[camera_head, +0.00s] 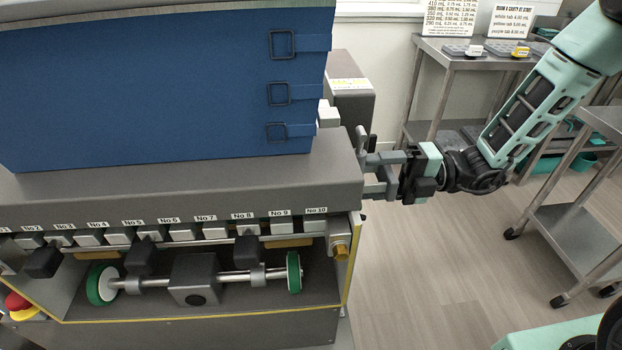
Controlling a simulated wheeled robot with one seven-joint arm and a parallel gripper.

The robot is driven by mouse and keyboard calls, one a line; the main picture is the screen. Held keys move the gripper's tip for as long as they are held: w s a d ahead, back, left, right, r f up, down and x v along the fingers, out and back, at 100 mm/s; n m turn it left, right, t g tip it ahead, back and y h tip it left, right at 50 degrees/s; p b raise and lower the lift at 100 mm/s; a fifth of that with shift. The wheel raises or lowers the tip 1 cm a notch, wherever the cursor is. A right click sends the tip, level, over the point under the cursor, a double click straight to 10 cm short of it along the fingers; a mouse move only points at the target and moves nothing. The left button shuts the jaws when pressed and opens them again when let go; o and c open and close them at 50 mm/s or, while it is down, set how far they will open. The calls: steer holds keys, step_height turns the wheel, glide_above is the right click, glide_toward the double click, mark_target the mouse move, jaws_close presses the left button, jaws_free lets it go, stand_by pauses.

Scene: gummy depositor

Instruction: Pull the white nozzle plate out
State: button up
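A small white block (328,113) sticks out at the right side of the machine, beside the blue hopper; it may be the tab of the white nozzle plate, but I cannot tell. The plate's body is not visible. My gripper (372,174) is at the machine's right end, below and right of the white block and apart from it. Its two grey fingers point left and are spread, one above the other, with a gap between them. Their tips are close to the grey housing (220,190). I cannot tell whether they touch it, and nothing is clearly held.
The blue hopper (150,90) stands on the housing. A dark grey box (352,100) is behind its right edge. A steel table (440,47) at the back holds a white-tabbed item (474,50) and a yellow-tabbed item (520,52). A steel cart (580,240) stands right. Floor between is free.

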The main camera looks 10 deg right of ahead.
steer(key=c, duration=1.1)
steer(key=shift+d+p, duration=3.9)
steer(key=shift+d, duration=9.2)
steer(key=d, duration=0.5)
